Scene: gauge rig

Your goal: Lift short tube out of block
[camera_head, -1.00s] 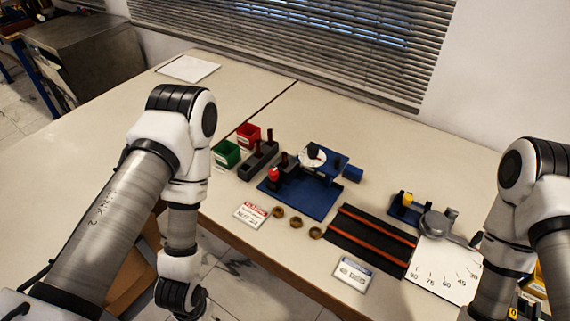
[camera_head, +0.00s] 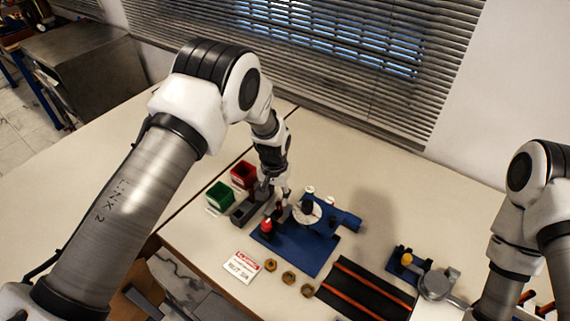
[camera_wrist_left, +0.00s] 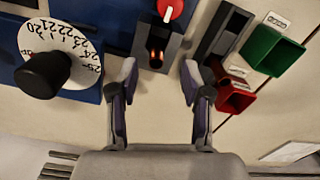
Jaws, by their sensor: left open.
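In the left wrist view a dark block (camera_wrist_left: 152,30) stands on the blue base beside a red knob. A small dark tube with reddish glints (camera_wrist_left: 156,50) is at its near end; its length is hard to judge. My left gripper (camera_wrist_left: 160,75) is open and empty, its fingers apart on either side of the line to this tube. In the head view my left gripper (camera_head: 280,202) is over the left part of the blue base and partly hides the block and tube. My right arm shows at the right edge, but its gripper is out of frame.
A dark grey rack (camera_head: 243,214) stands left of the blue base (camera_head: 310,262), near green (camera_head: 219,195) and red (camera_head: 243,174) bins. A dial (camera_wrist_left: 75,45) is beside the block. Brass rings (camera_head: 288,277) and a sign (camera_head: 242,266) lie in front.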

